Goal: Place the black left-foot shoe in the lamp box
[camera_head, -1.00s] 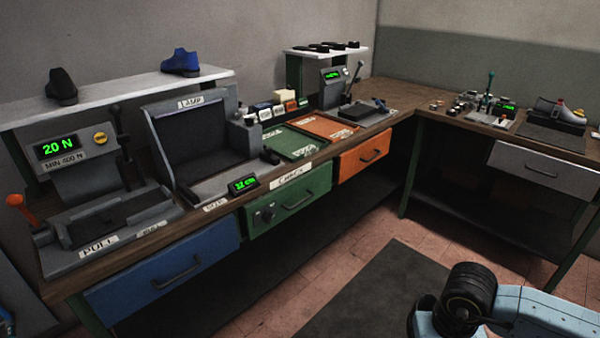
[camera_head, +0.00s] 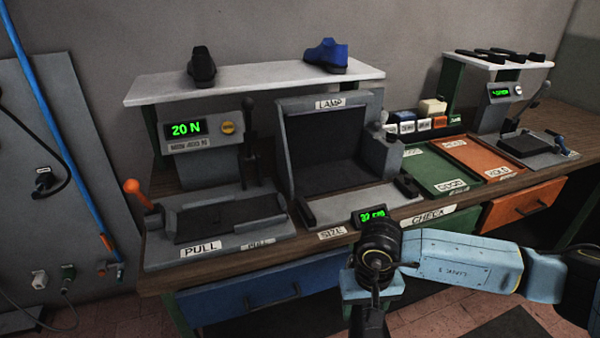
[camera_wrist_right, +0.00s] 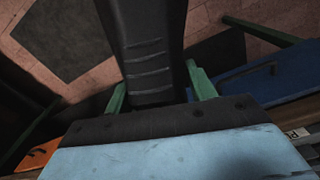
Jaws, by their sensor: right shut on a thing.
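My right gripper (camera_head: 370,304) is in front of the bench, below the size display. It is shut on a black shoe (camera_head: 370,322), which hangs mostly out of the head view. In the right wrist view the black shoe (camera_wrist_right: 147,45), with ridges across it, lies between the two green fingers. Which foot it fits I cannot tell. The lamp box (camera_head: 325,150), a grey open-fronted box with a dark inside and a LAMP sign, stands on the bench beyond the gripper. It looks empty. My left gripper is out of view.
Another black shoe (camera_head: 201,67) and a blue shoe (camera_head: 326,56) stand on the white shelf (camera_head: 255,83). The pull device (camera_head: 215,218) with its orange lever is left of the box. Green (camera_head: 442,170) and orange (camera_head: 480,155) trays are right of it.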

